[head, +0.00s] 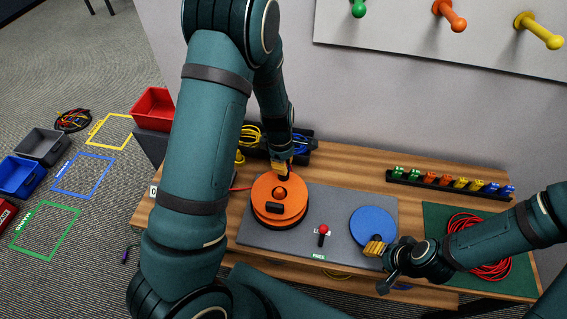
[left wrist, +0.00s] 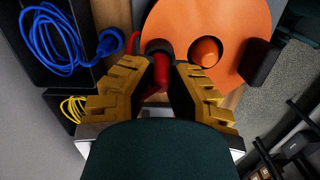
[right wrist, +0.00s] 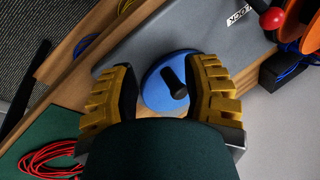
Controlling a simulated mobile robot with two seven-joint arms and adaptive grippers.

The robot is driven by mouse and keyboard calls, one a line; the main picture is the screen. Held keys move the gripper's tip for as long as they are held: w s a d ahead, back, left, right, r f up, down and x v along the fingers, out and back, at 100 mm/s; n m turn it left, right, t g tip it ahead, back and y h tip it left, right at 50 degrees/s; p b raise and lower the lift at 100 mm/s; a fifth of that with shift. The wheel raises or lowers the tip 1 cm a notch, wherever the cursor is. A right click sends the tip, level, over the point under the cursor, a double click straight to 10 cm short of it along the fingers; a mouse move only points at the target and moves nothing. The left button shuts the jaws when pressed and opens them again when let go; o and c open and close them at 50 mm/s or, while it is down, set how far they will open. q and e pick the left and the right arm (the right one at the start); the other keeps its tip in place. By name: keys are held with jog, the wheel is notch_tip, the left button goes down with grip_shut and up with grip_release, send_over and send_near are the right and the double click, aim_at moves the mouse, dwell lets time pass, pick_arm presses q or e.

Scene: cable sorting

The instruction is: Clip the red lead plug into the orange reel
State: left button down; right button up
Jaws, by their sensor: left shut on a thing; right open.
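The orange reel (head: 268,213) lies flat on the grey mat, with an orange centre knob and a black block on top. It fills the upper part of the left wrist view (left wrist: 240,25). My left gripper (head: 283,167) is at the reel's far edge, pointing down. It is shut on the red lead plug (left wrist: 161,72), which sits at a dark round part by the reel's rim. I cannot tell whether the plug is seated there. My right gripper (head: 375,247) is open and empty over the near edge of a blue disc (right wrist: 160,98) with a black handle.
A red-knobbed lever (head: 323,231) stands between reel and disc on the grey mat (head: 345,202). Red cable (head: 467,240) lies coiled on a green mat at right. A rack (head: 450,184) of coloured clips stands behind. Blue cable (left wrist: 55,42) lies in a dark bin beside my left gripper.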

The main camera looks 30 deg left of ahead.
pick_arm(q)
jog(key=c, duration=1)
grip_release()
jog(key=r, duration=0.8)
jog(key=a+r, duration=0.1)
jog(key=r, duration=0.3)
jog(key=shift+s+f, duration=0.1)
jog(key=shift+s, duration=0.05)
pick_arm(e)
jog(key=shift+s, duration=0.1)
